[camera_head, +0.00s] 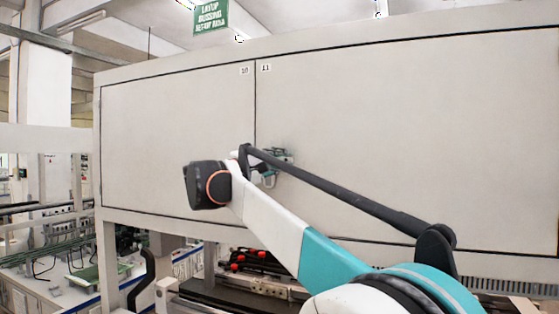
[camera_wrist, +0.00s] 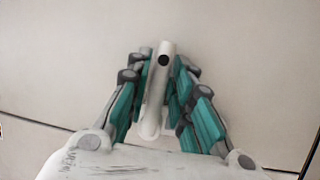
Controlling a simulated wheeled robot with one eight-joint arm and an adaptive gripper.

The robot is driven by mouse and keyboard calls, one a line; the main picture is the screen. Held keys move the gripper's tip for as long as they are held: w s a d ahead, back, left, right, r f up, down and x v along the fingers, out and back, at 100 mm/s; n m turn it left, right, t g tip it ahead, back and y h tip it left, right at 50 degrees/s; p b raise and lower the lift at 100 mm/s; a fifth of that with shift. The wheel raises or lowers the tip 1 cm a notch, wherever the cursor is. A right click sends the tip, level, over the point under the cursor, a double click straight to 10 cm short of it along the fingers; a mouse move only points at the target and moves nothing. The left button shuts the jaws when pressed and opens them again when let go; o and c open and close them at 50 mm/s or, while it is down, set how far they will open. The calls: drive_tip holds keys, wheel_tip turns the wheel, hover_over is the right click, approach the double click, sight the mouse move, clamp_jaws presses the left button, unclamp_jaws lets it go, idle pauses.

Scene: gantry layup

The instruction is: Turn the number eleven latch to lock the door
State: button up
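The number eleven door (camera_head: 400,130) is a large pale grey panel, flush with the door to its left. A "11" label (camera_head: 266,67) sits at its upper left corner. My gripper (camera_head: 279,158) is at the door face just right of the seam, partly behind my arm. In the wrist view, the latch (camera_wrist: 155,115) is a pale, rounded handle with a dark round hole near its top. It points up in that view, between the teal-padded fingers of my gripper (camera_wrist: 160,75). The pads appear to press it from both sides. In the head view the latch is mostly hidden.
The number ten door (camera_head: 165,140) is left of the seam, also closed. Below the cabinet are machinery with red knobs (camera_head: 250,262) and, at lower left, a bench with a green tray (camera_head: 97,275). A green sign (camera_head: 210,16) hangs above.

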drive_tip(key=shift+s+a, duration=0.1)
drive_tip(key=shift+a, duration=0.05)
clamp_jaws()
drive_tip(key=shift+a+f+m+g+y+p, duration=0.1)
drive_tip(key=shift+m+g+y+p, duration=0.1)
drive_tip(key=shift+m+p, duration=0.4)
drive_tip(key=shift+f+m+g+y+p, duration=0.1)
drive_tip(key=shift+m+g+p, duration=0.1)
drive_tip(key=shift+m+p, duration=0.4)
drive_tip(key=shift+a+f+m+g+p, duration=0.15)
drive_tip(key=shift+f+m+p, duration=0.2)
drive_tip(key=shift+m, duration=0.25)
drive_tip(key=shift+f+m+g+p, duration=0.15)
drive_tip(key=shift+f+m+p, duration=0.15)
drive_tip(key=shift+m, duration=0.3)
drive_tip(key=shift+f, duration=0.1)
unclamp_jaws()
drive_tip(key=shift+w+y, duration=0.2)
drive_tip(key=shift+y, duration=0.1)
drive_tip(key=v, duration=1.2)
